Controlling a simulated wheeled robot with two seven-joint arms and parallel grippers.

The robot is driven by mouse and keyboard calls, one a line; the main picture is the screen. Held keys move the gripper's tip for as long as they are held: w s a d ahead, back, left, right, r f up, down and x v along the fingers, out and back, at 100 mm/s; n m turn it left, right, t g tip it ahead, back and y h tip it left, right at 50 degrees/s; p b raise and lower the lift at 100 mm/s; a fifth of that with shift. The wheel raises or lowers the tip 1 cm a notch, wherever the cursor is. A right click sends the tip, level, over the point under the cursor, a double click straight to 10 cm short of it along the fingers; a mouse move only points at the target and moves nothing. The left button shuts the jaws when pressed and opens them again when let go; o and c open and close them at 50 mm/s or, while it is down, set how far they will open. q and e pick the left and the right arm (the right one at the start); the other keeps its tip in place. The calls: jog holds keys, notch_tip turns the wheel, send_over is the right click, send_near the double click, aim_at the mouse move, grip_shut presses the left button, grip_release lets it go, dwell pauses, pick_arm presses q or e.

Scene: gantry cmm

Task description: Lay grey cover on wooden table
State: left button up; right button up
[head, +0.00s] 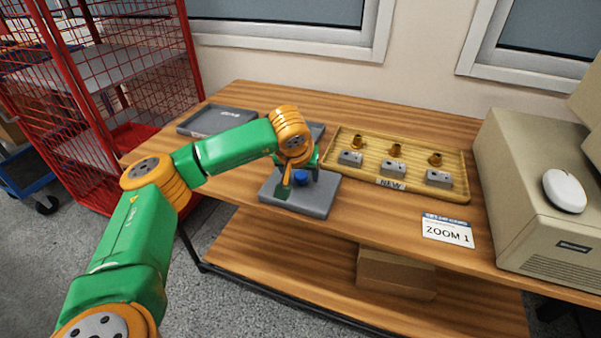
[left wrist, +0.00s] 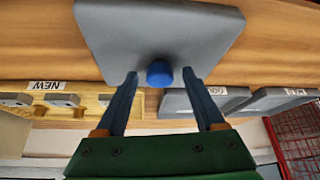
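The grey cover (head: 318,203) is a flat slab with a blue knob (head: 300,177) on top. It is at the front middle of the wooden table (head: 375,220); I cannot tell whether it lies directly on the wood. My left gripper (head: 300,181) is over the cover and partly hides it. In the left wrist view, the gripper (left wrist: 160,76) is open, with one finger on each side of the blue knob (left wrist: 160,72) and gaps between. The cover (left wrist: 150,25) also shows there. My right gripper is not in view.
A yellow tray marked NEW (head: 462,180) holds grey blocks and brass pieces right of the cover. A grey tray (head: 205,124) is at the back left. A beige machine (head: 520,180) bears a white mouse (head: 564,190). A ZOOM 1 card (head: 447,231) lies near the front edge. A red cage (head: 120,90) stands left.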

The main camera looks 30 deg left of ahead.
pick_arm(q)
jog(key=shift+r, duration=0.15)
jog(key=v, duration=1.2)
jog(key=shift+p, duration=0.4)
